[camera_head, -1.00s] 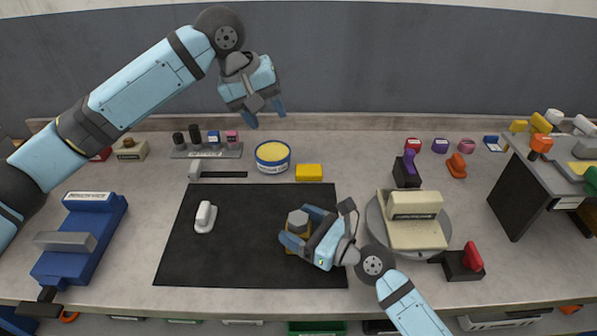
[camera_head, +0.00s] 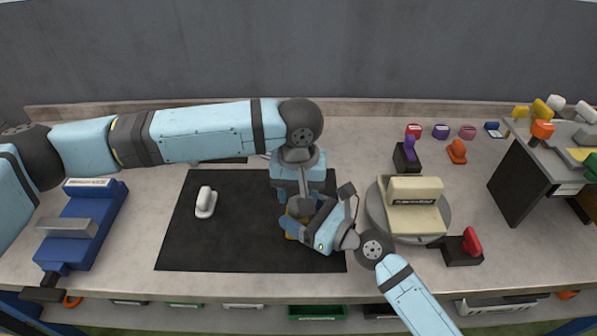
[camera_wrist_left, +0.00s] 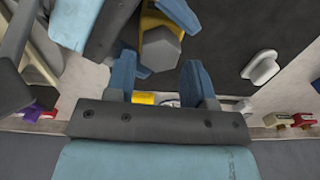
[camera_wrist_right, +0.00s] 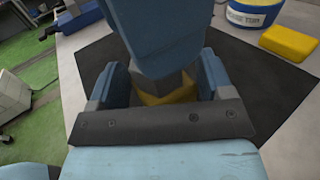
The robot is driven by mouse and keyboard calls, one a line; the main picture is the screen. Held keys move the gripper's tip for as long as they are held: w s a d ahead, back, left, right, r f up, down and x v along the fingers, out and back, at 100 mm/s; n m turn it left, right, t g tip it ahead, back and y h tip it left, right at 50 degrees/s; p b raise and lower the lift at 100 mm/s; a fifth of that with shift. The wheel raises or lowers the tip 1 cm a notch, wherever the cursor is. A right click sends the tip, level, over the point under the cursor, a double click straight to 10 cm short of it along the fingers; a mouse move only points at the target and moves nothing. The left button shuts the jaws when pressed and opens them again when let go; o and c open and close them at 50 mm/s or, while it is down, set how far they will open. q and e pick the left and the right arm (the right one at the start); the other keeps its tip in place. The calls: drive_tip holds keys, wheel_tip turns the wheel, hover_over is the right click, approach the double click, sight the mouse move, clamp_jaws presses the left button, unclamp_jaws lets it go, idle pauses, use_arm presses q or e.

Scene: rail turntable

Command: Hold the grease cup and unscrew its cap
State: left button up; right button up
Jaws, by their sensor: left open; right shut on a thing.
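The grease cup (camera_head: 291,229) has a brass-yellow body and stands upright on the black mat, mostly hidden in the head view by my grippers. Its grey hexagonal cap (camera_wrist_left: 161,50) shows from above in the left wrist view. My right gripper (camera_head: 303,222) is shut on the brass body from the right; the body also shows between its fingers in the right wrist view (camera_wrist_right: 168,91). My left gripper (camera_wrist_left: 158,78) is open, pointing down above the cup, with the cap just beyond its fingertips. Whether its fingers touch the cap cannot be told.
The black mat (camera_head: 215,245) is otherwise clear except for a small white-handled item (camera_head: 205,202) at its left. A turntable (camera_head: 374,212) with a cream block stands close right of my right gripper. A blue vise-like tool (camera_head: 95,225) lies at far left.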

use_arm(q)
drive_tip(key=shift+f, duration=1.65)
drive_tip(key=c, duration=0.6)
drive_tip(key=shift+n, duration=1.2)
drive_tip(key=n, duration=0.3)
drive_tip(key=shift+n, duration=0.3)
